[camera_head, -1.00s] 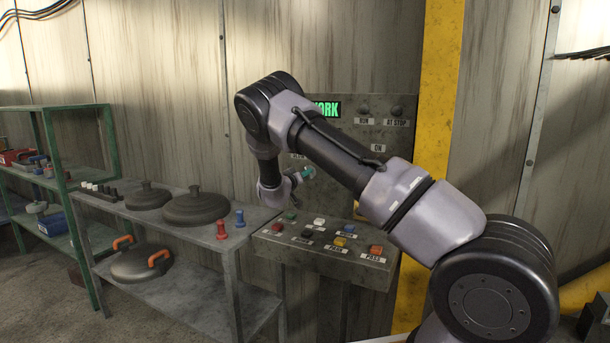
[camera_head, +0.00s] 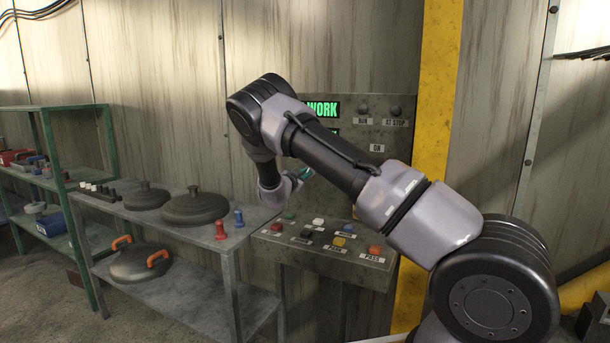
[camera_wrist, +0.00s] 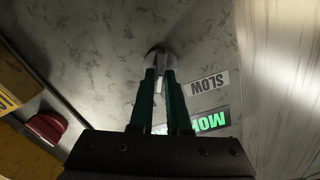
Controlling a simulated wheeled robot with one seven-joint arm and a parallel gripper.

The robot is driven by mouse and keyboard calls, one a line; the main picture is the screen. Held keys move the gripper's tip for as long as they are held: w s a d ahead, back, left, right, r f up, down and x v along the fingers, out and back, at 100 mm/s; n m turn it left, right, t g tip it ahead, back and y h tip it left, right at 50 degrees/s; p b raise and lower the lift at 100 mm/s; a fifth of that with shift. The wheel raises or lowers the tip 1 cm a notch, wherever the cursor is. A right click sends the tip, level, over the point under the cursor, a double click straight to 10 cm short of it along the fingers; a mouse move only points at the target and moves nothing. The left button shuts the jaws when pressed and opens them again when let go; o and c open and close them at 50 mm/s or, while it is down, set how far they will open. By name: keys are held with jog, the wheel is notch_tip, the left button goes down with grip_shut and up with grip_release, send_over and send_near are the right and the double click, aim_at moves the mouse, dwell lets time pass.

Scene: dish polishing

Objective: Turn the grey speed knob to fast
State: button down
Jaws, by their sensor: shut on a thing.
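The grey speed knob (camera_wrist: 160,57) sits on the panel face at the upper middle of the wrist view. The two green fingers of my gripper (camera_wrist: 160,74) reach up to it and are shut on it. The knob's pointer direction is hard to make out. A white SLOW label (camera_wrist: 207,84) appears upside down to its right. In the head view my gripper (camera_head: 303,175) is at the upright control panel (camera_head: 350,108), and my arm hides the knob there.
A lit green WORK sign (camera_head: 323,109) is on the panel. Below, a sloped console (camera_head: 268,250) carries several coloured buttons. A red button (camera_wrist: 46,127) is at left in the wrist view.

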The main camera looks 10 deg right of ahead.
jog(key=shift+f+m, duration=0.1)
jog(key=shift+m, duration=1.1)
jog(key=c, duration=0.9)
grip_release()
jog(key=shift+s, duration=0.1)
jog(key=v, duration=1)
jog(key=shift+s+a, duration=0.2)
jog(key=shift+s, duration=0.1)
